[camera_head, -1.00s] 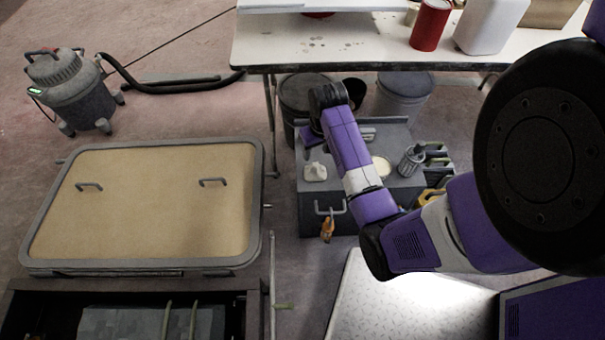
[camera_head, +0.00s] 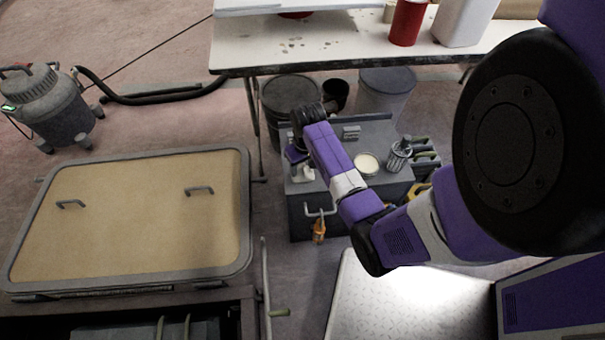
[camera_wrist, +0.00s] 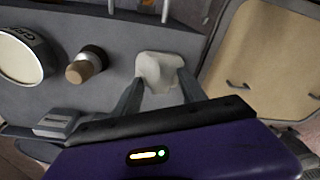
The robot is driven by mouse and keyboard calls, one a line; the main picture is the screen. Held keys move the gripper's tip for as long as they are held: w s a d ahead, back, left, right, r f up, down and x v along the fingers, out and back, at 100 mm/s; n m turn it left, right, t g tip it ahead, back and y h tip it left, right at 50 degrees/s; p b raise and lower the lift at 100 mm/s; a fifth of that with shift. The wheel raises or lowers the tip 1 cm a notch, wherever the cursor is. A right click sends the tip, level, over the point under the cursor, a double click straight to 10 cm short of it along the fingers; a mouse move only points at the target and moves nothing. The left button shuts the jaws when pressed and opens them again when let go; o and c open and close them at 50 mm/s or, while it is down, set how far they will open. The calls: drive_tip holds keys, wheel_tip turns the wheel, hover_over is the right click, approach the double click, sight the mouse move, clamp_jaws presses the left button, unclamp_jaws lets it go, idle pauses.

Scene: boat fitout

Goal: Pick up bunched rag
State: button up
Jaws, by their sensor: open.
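The bunched rag (camera_wrist: 158,72) is a small white lump on the grey top of a low toolbox. In the wrist view it lies between and just beyond the tips of my gripper (camera_wrist: 160,86), whose two fingers are spread apart. I cannot tell from this view whether the fingers touch it.
A round open tin (camera_head: 367,164), a metal canister (camera_head: 399,155) and a small grey block (camera_head: 351,132) stand on the toolbox. A white work table (camera_head: 330,45) is behind. A tan hatch panel (camera_head: 135,222) lies to the left.

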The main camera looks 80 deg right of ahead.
sight(303, 166)
clamp_jaws()
drive_tip(key=shift+r, duration=0.1)
wheel_tip(303, 166, up, 20)
drive_tip(key=p, duration=0.4)
idle(0.3)
